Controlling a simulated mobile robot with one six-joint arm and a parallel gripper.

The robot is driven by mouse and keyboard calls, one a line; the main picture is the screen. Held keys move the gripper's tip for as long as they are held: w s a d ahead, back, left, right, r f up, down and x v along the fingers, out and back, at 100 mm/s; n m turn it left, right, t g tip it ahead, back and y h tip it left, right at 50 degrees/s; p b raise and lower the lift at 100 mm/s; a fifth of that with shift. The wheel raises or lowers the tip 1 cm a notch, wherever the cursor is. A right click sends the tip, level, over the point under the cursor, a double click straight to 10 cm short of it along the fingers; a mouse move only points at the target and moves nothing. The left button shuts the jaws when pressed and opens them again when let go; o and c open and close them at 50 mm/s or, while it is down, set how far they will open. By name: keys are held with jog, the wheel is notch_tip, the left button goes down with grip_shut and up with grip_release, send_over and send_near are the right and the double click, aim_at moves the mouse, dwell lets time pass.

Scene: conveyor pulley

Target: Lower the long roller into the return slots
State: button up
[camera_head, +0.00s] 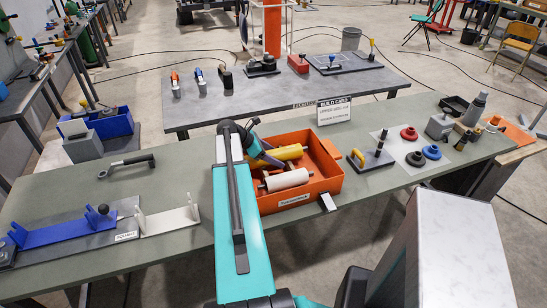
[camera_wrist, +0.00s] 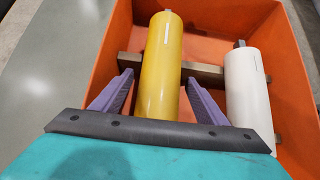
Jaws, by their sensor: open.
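A yellow roller (camera_wrist: 160,62) lies in the orange bin, and it also shows in the head view (camera_head: 288,153). A white roller (camera_wrist: 247,92) lies to its right in the wrist view, also seen in the head view (camera_head: 287,180). The yellow one looks longer. My gripper (camera_wrist: 158,82) is open, its two purple fingers on either side of the yellow roller; whether they touch it, I cannot tell. In the head view my arm partly hides the bin. A blue frame (camera_head: 62,229) and a white frame (camera_head: 168,220) with upright ends stand at the left.
The orange bin's (camera_head: 330,183) walls surround both rollers, with a brown bar (camera_wrist: 208,75) across its floor. A build card (camera_head: 334,111) stands behind. A grey wrench (camera_head: 127,165) lies left; a peg tool (camera_head: 372,155) stands right. The bench between frames and bin is mostly clear.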

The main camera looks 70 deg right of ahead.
aim_at(273, 151)
dwell(0.3)
grip_shut()
jog(key=shift+r, duration=0.15)
jog(key=shift+d+r, duration=0.1)
dwell(0.4)
jog(key=shift+r, duration=0.15)
jog(key=shift+r+b, duration=1.3)
jog(key=shift+r, duration=3.45)
jog(key=shift+w, duration=0.1)
